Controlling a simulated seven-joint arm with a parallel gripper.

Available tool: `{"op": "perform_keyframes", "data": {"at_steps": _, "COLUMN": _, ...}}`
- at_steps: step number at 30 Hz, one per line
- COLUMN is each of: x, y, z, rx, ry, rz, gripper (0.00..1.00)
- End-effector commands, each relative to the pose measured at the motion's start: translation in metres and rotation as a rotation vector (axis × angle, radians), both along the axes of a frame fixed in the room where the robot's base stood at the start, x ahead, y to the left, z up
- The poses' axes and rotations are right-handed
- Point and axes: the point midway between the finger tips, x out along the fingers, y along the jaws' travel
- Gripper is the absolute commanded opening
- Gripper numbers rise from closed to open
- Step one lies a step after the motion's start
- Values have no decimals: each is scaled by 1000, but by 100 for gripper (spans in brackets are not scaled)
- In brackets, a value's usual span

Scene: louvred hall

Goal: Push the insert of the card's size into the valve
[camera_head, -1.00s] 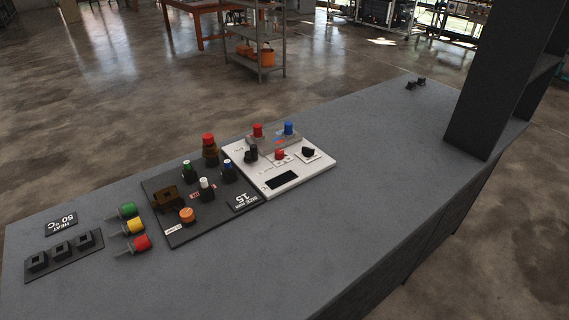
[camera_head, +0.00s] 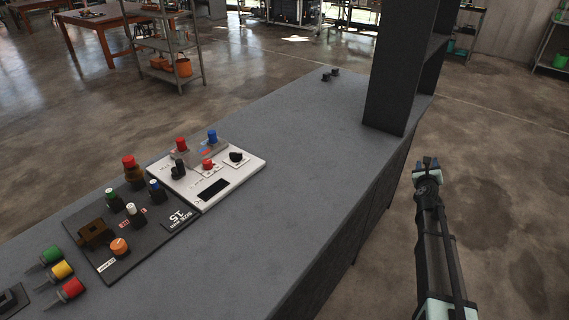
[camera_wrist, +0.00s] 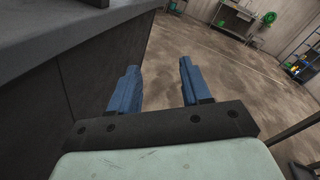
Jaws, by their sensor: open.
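A dark card (camera_head: 180,220) reading "SIZE" and "15", upside down, lies at the right of a dark board (camera_head: 149,247). Small dark inserts with green (camera_head: 112,196), white (camera_head: 131,209) and blue (camera_head: 156,187) tops stand upright on the board. A brown block (camera_head: 92,232) at its left and a brown red-capped fitting (camera_head: 132,167) at its back stand there too; I cannot tell which is the valve. My gripper (camera_head: 427,163) is beyond the bench's right edge. In the wrist view its blue fingers (camera_wrist: 158,80) are apart, with nothing between them.
An orange knob (camera_head: 119,246) sits on the board. A white panel (camera_head: 235,177) with red, blue and black knobs adjoins it. Green, yellow and red-ended plugs (camera_head: 61,271) lie left. A dark upright (camera_head: 395,75) rises from the bench (camera_head: 290,160), which is clear at front right.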

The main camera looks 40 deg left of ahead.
Motion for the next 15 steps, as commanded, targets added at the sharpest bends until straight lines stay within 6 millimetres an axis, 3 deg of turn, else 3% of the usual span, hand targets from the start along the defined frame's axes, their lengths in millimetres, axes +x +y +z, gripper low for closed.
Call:
{"op": "perform_keyframes", "data": {"at_steps": 1, "x": -10, "y": 28, "z": 22, "rx": 52, "ry": -21, "rz": 19, "gripper": 48}}
{"op": "perform_keyframes", "data": {"at_steps": 3, "x": -26, "y": 61, "z": 45, "rx": 109, "ry": -38, "rz": 50, "gripper": 48}}
{"op": "perform_keyframes", "data": {"at_steps": 8, "x": -77, "y": 134, "z": 78, "rx": 176, "ry": -52, "rz": 145, "gripper": 48}}
{"op": "perform_keyframes", "data": {"at_steps": 15, "x": -168, "y": 233, "z": 117, "rx": 243, "ry": -54, "rz": 301, "gripper": 48}}
